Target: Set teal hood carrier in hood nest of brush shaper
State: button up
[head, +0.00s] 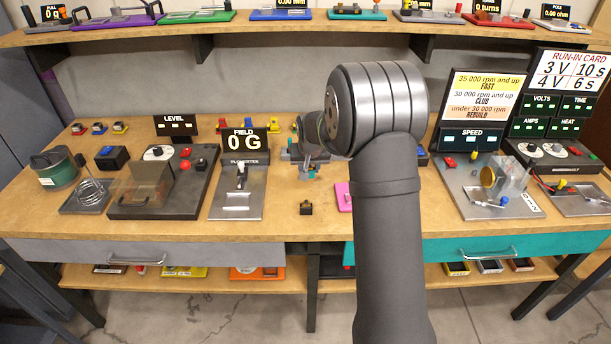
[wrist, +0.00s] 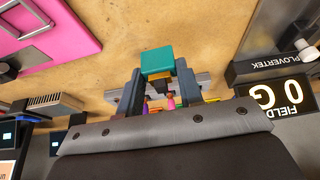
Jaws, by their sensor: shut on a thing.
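In the wrist view the teal hood carrier (wrist: 158,60) is a small block with a lighter teal face. My gripper (wrist: 160,80) is shut on it, with a dark finger at each side. Small pink and orange parts show between the fingers below the block. In the head view my gripper (head: 306,168) is over the middle of the bench, partly hidden behind my arm. The carrier is too small there to make out clearly. I cannot tell for certain which device is the brush shaper. Its hood nest is not clearly seen.
A pink plate (head: 343,197) lies partly behind my arm; it also shows in the wrist view (wrist: 50,35). A small black block (head: 306,208) sits near the front edge. The field meter (head: 237,200) stands left, the speed stand (head: 490,200) right. Bare wood (head: 285,222) surrounds the block.

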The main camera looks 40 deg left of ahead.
jog(key=w+d+r, duration=0.4)
jog(key=d+r, duration=0.2)
jog(key=d, duration=0.3)
jog(key=shift+w+d+f, duration=0.15)
jog(key=shift+d+f, duration=0.75)
jog(key=shift+f, duration=0.6)
jog(key=shift+w+d+f, duration=0.15)
jog(key=shift+d+f, duration=0.8)
jog(key=shift+f, duration=0.6)
jog(key=shift+w+d+f, duration=0.15)
jog(key=shift+d+f, duration=0.75)
jog(key=shift+f, duration=0.6)
jog(key=shift+f, duration=0.2)
jog(key=o, duration=1)
jog(key=shift+o, duration=0.2)
jog(key=v, duration=1.7)
jog(key=shift+r, duration=0.2)
